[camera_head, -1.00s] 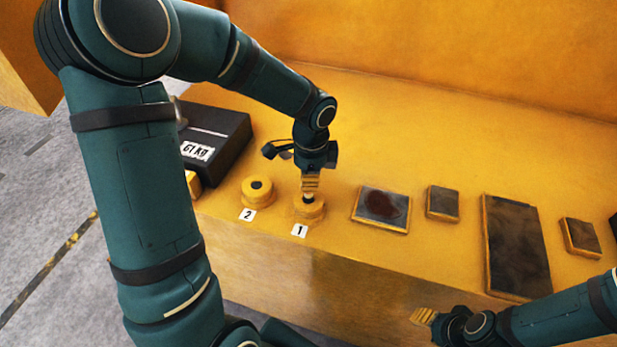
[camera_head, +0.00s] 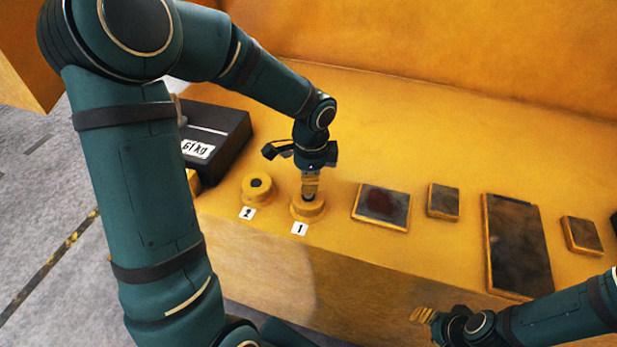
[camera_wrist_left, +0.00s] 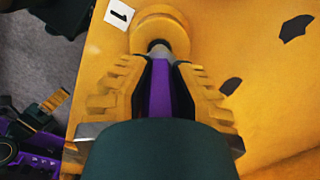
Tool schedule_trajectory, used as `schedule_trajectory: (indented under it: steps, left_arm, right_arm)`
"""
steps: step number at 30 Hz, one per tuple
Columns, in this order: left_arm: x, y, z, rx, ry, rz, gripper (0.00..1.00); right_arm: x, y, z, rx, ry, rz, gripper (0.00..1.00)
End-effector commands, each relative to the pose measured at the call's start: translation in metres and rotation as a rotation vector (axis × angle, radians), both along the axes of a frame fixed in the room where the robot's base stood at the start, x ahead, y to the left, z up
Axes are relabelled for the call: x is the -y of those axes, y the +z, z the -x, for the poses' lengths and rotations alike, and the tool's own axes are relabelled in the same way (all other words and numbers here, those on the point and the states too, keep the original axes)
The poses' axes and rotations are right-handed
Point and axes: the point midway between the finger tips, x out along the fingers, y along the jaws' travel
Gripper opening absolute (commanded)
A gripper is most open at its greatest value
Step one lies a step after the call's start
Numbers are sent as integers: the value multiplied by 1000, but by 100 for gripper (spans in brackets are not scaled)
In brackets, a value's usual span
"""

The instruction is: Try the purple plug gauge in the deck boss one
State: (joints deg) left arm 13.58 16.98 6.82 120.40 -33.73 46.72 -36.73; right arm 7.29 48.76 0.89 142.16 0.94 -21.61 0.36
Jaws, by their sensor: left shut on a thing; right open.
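My left gripper (camera_head: 309,190) is directly above deck boss one (camera_head: 308,210), the round yellow boss beside the label "1". In the left wrist view, the left gripper (camera_wrist_left: 160,90) is shut on the purple plug gauge (camera_wrist_left: 160,88). The gauge's grey tip (camera_wrist_left: 159,50) is at the middle of boss one (camera_wrist_left: 160,28). The fingers hide part of the gauge, and I cannot tell how deep the tip sits. In the head view the fingertips are close to the boss top. My right gripper (camera_head: 422,315) is open and empty near the deck's front edge.
Boss two (camera_head: 257,187), with a dark hole, stands left of boss one. A black weight marked 61 kg (camera_head: 215,140) lies behind it. Several dark framed plates, including a square one (camera_head: 382,206) and a long one (camera_head: 517,245), lie to the right.

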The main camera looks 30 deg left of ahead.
Motion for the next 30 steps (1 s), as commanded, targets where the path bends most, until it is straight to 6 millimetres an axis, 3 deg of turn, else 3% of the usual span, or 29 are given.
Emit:
schedule_trajectory:
  steps: [30]
  left_arm:
    - [0, -29, 0, 0, 0, 0, 0]
  right_arm:
    - [0, -22, 0, 0, 0, 0, 47]
